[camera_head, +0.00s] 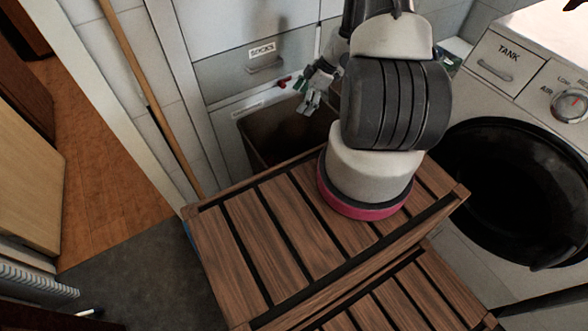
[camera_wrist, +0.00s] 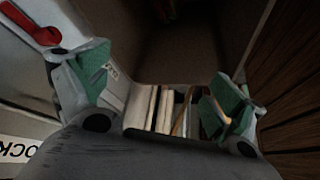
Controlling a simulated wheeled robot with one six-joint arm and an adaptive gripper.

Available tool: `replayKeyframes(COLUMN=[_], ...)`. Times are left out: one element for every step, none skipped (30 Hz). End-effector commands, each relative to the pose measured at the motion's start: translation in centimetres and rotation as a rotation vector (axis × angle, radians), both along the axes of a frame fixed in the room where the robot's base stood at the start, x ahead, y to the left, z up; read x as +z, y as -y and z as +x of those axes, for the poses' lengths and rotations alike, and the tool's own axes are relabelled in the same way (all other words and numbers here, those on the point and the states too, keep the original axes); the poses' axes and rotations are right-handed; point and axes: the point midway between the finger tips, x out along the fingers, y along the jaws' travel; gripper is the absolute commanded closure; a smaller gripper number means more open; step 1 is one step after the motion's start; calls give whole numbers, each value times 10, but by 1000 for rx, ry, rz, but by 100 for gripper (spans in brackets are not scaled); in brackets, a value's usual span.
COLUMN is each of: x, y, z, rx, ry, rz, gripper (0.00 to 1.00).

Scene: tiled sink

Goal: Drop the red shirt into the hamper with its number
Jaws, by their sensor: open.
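My gripper (camera_head: 311,98) is open over the near part of a dark, open-topped bin (camera_head: 262,150), which could be a hamper. In the wrist view the green-padded fingers of my gripper (camera_wrist: 163,92) stand wide apart with nothing between them. The bin's dark inside (camera_wrist: 190,55) shows beyond them. I cannot make out a red shirt in either view. A small pale label (camera_head: 247,107) is on the bin's rim area, but its number is unreadable.
A slatted wooden unit (camera_head: 250,240) stands in front of the bin, under my arm. A drawer labelled SOCKS (camera_head: 265,66) is behind. A red-handled part (camera_wrist: 32,22) is close to my gripper's left finger.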

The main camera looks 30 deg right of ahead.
Motion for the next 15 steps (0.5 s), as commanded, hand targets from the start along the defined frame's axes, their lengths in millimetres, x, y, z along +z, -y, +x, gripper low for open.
replayKeyframes(x=[9, 15, 23, 29, 35, 43, 49, 55, 61, 66, 71, 76, 79, 82, 85], y=[6, 9, 14, 17, 21, 25, 28, 31, 34, 36, 38, 41, 43, 44, 46], z=[-2, -3, -4, -5, -7, -10, -11, -12, -14, -16, -16, -17, -18, -19, -20], rx=[-4, -4, -4, -4, -4, -3, -3, -3, -3, -3, -3, -2, -2, -2, -2], ry=[4, 3, 5, 6, 4, 4, 5, 5, 4, 4, 4, 4, 4, 4, 3], rz=[-3, -4, -3, -4, -4, -5, -4, -3, -3, -4, -3, -3, -3, -3, -2], gripper=[5, 5, 5, 5, 5, 5, 5, 5, 5, 5, 5, 5, 5, 5, 5])
